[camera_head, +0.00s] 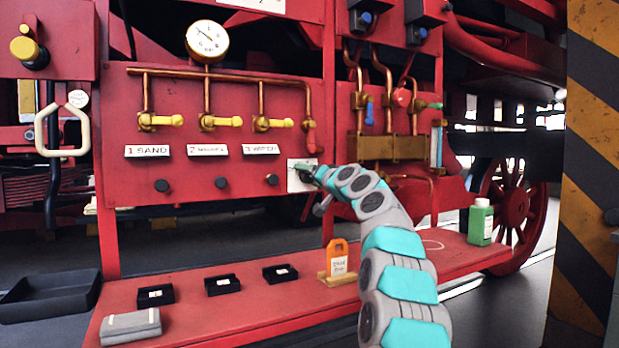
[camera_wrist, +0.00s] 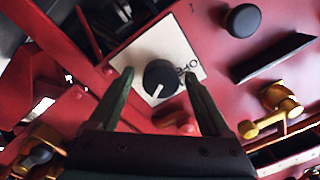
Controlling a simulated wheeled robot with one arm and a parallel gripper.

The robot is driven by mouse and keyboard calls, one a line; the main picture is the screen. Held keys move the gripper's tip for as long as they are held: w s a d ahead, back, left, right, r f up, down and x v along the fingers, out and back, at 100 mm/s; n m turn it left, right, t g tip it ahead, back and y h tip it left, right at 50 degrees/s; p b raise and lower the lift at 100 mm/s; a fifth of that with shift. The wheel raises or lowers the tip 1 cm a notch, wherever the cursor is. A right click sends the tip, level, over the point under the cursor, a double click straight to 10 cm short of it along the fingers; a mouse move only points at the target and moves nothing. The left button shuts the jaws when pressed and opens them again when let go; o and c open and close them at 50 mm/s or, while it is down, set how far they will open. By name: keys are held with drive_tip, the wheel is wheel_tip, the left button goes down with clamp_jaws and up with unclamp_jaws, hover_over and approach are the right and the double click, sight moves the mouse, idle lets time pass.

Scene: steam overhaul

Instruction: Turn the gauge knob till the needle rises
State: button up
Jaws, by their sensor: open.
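The gauge knob (camera_wrist: 160,77) is a round black knob with a white mark, on a white plate (camera_wrist: 150,48) with small lettering. In the wrist view the mark points down, slightly left. My gripper (camera_wrist: 158,80) is open, with one finger on each side of the knob and a gap on both sides. In the head view my gripper (camera_head: 313,173) is in front of the white plate (camera_head: 294,186) and hides most of the knob. The round pressure gauge (camera_head: 207,41), white with a brass rim, is at the upper left; its needle is too small to read surely.
Yellow valve handles (camera_head: 221,122) sit on copper pipes above labelled plates. Black knobs (camera_head: 221,183) line the panel's lower edge. The red bench (camera_head: 215,317) below holds small black trays (camera_head: 223,285), an orange tag (camera_head: 339,257), a grey block (camera_head: 131,327) and a green bottle (camera_head: 480,222).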

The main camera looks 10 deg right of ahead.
drive_tip(key=b+v, duration=0.3)
drive_tip(key=v, duration=0.4)
drive_tip(key=shift+s, duration=0.4)
drive_tip(key=shift+d, duration=0.15)
